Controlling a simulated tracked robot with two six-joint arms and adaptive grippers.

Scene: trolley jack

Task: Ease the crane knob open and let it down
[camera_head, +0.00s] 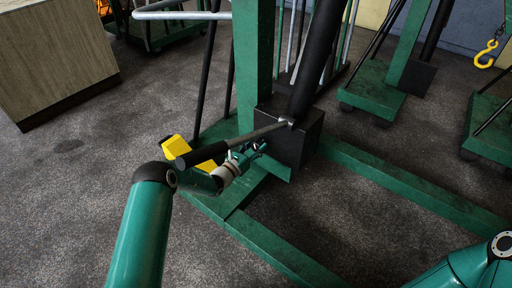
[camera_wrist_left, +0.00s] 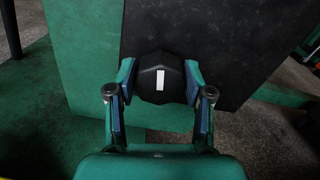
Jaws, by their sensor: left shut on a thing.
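The green crane (camera_head: 249,85) stands on the floor with a black pump block (camera_head: 300,138) at the foot of its post. The crane knob (camera_wrist_left: 160,78) is black with a white mark, on the face of the block in the left wrist view. The white mark stands nearly upright. My left gripper (camera_head: 258,147) is at the block's near side. In the left wrist view its two fingers (camera_wrist_left: 160,88) are shut on the knob from both sides. In the head view the knob is hidden by the gripper. My right arm shows at the lower right; its gripper is out of view.
A pump handle (camera_head: 205,153) with a black grip slants out from the block above my left gripper. Green base legs (camera_head: 405,185) spread along the floor. A yellow thing (camera_head: 176,147) lies behind the handle. A wooden cabinet (camera_head: 55,55) stands at the upper left.

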